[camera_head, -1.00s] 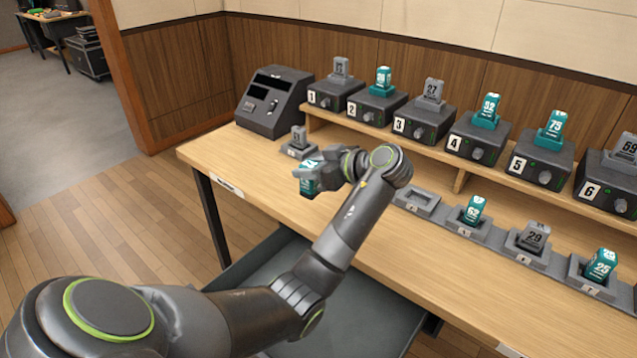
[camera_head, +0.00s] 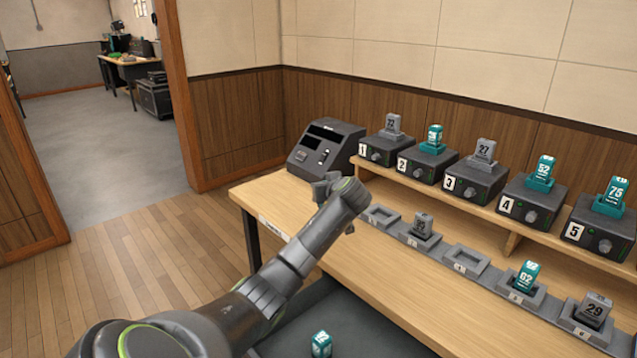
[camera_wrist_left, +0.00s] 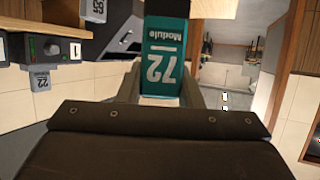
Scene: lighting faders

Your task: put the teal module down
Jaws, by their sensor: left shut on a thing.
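A teal module with the number 72 (camera_wrist_left: 163,65) sits between the fingers of my left gripper in the left wrist view, its number upside down and its far end cut off by the top edge. In the head view my left gripper (camera_head: 327,187) is in front of the dark console; the held module is hidden there. An empty grey slot (camera_head: 380,217) lies just right of the gripper, with a grey module (camera_head: 422,224) in the following slot and another empty slot (camera_head: 465,262) beyond. My right gripper is not in view.
The dark console (camera_head: 326,148) stands at the table's back left. Numbered fader boxes (camera_head: 376,151) with modules line the raised shelf. Another teal module (camera_head: 527,275) stands in the front row. One more teal module (camera_head: 320,344) is low in the grey tray. The table's left edge is bare.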

